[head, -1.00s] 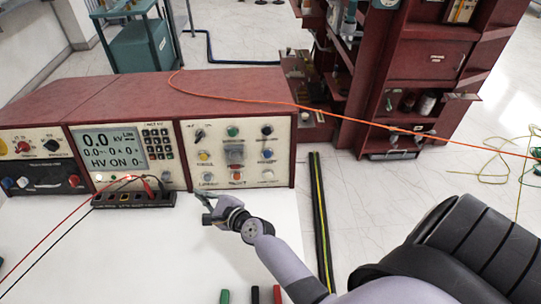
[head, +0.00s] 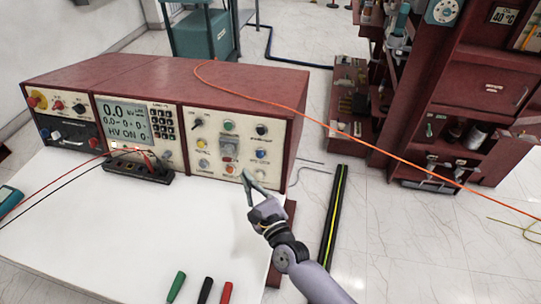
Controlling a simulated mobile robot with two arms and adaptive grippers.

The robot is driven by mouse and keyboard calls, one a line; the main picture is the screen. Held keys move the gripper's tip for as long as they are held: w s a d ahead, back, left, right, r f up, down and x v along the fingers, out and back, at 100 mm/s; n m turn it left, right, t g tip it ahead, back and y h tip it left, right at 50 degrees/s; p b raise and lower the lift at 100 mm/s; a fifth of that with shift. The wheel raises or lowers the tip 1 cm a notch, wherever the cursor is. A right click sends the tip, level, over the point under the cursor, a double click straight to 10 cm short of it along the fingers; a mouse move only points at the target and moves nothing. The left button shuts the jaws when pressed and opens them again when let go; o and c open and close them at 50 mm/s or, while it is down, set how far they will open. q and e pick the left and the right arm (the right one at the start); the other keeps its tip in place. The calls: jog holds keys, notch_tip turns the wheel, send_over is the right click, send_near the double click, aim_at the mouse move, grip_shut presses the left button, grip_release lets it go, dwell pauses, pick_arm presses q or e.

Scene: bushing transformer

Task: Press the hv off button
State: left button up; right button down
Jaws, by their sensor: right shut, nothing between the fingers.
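A dark red console carries a cream button panel (head: 215,142) on its right front. The labels are too small to read, so I cannot tell which is the hv off button. The display (head: 124,121) reads HV ON. My right gripper (head: 247,177) is shut and empty, its tip in front of the panel's lower right. It hides part of that corner; contact cannot be told. My left gripper is out of view.
A white table (head: 120,225) fronts the console, with green, black and red probe handles (head: 205,290) at its near edge. A black terminal block (head: 138,168) holds red and black leads. An orange cable (head: 330,128) crosses from the console top to the right.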

aim_at(258, 160)
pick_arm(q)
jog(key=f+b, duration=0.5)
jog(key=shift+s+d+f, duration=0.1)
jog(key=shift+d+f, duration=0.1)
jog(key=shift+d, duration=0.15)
pick_arm(e)
jog(key=w+d+f, duration=0.2)
jog(key=w+d, duration=0.1)
jog(key=w, duration=0.5)
jog(key=shift+w, duration=0.15)
pick_arm(q)
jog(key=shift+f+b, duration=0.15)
jog(key=shift+b, duration=0.15)
pick_arm(e)
jog(key=shift+f, duration=0.1)
pick_arm(q)
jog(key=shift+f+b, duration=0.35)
jog(key=shift+b, duration=0.05)
pick_arm(e)
jog(key=shift+w, duration=0.35)
